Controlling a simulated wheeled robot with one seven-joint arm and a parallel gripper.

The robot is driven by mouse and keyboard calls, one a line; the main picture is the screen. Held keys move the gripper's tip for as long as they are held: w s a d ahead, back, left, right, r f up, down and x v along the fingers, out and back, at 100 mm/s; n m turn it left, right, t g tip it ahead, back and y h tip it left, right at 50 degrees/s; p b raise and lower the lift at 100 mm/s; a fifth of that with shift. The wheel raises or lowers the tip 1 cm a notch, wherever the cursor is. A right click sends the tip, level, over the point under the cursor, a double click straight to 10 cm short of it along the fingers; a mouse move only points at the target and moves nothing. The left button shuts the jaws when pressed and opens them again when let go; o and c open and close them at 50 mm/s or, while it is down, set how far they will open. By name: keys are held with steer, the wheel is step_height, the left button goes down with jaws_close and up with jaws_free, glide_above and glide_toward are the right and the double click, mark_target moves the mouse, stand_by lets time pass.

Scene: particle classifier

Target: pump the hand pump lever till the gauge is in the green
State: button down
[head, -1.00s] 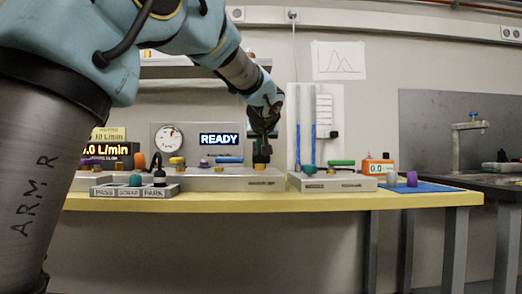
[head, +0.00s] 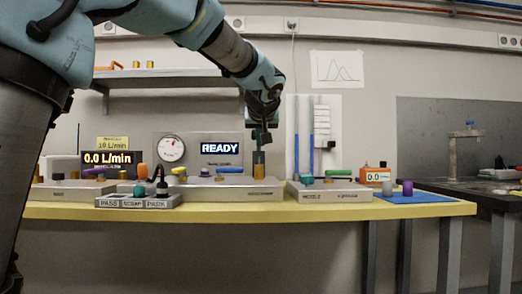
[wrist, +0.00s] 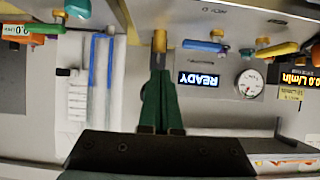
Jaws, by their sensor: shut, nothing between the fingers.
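A round white gauge (head: 171,149) hangs on the wall panel left of the READY sign; it also shows upside down in the wrist view (wrist: 248,83). Its needle is too small to read against any green zone. My gripper (head: 259,137) is shut and empty, pointing down over a brass-coloured post (head: 258,158) on the middle grey unit. In the wrist view my closed green fingers (wrist: 158,74) end close to the post (wrist: 159,42); I cannot tell whether they touch. Which part is the pump lever is not clear.
A blue handle (head: 230,170) and a yellow handle (head: 179,171) are left of the post. A grey unit with a green handle (head: 338,172) stands to the right. An orange knob (head: 141,170) is at left. A shelf (head: 165,77) is above.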

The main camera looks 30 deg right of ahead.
steer(key=shift+v, duration=2.35)
